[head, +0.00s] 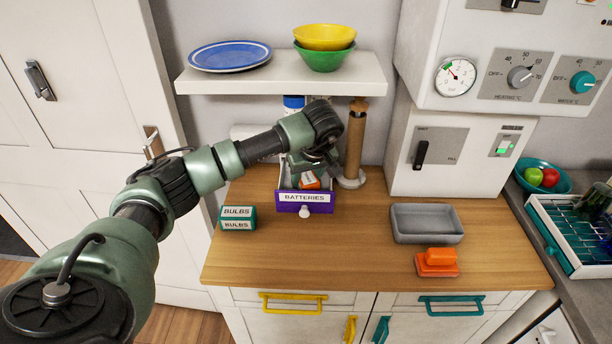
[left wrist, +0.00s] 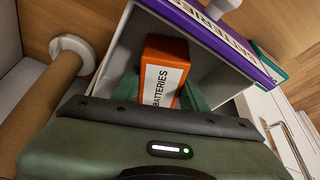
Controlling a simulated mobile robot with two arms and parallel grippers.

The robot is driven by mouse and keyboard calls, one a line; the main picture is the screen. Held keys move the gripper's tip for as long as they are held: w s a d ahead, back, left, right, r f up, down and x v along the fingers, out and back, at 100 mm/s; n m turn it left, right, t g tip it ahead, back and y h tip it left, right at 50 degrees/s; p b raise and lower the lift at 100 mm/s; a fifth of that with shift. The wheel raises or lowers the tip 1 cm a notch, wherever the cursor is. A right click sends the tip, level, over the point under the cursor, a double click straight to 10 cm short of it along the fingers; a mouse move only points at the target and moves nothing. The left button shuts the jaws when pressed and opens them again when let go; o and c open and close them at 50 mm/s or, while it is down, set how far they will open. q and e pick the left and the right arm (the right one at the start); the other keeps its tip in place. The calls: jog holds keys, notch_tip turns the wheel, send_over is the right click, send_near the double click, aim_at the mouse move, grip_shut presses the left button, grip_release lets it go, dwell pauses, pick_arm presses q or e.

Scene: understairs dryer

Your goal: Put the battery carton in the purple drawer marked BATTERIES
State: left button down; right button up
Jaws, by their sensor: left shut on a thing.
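The purple drawer marked BATTERIES (head: 288,208) stands pulled out on the wooden counter under the shelf, with a white knob on its front. Its purple front also shows in the left wrist view (left wrist: 215,35), with pale inner walls below it. The battery carton (head: 308,182) is orange with a white label; in the left wrist view (left wrist: 166,68) its label reads BATTERIES. My left gripper (head: 311,172) is shut on the carton and holds it within the drawer's opening. I cannot tell whether the carton touches the drawer floor. My right gripper is not in view.
A green BULBS box (head: 238,218) stands left of the drawer. A brown post on a white base (head: 354,150) stands close on its right. A shelf (head: 290,82) with dishes hangs above. A grey tray (head: 427,225) and an orange object (head: 437,263) sit further right.

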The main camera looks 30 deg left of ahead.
pick_arm(q)
jog(key=c, duration=0.8)
grip_release()
jog(key=shift+o, duration=0.2)
jog(key=shift+r, duration=0.2)
jog(key=shift+d+r, duration=0.1)
jog(key=shift+r, duration=0.15)
jog(key=b+v, duration=0.3)
jog(key=v, duration=0.8)
jog(key=shift+r, duration=0.15)
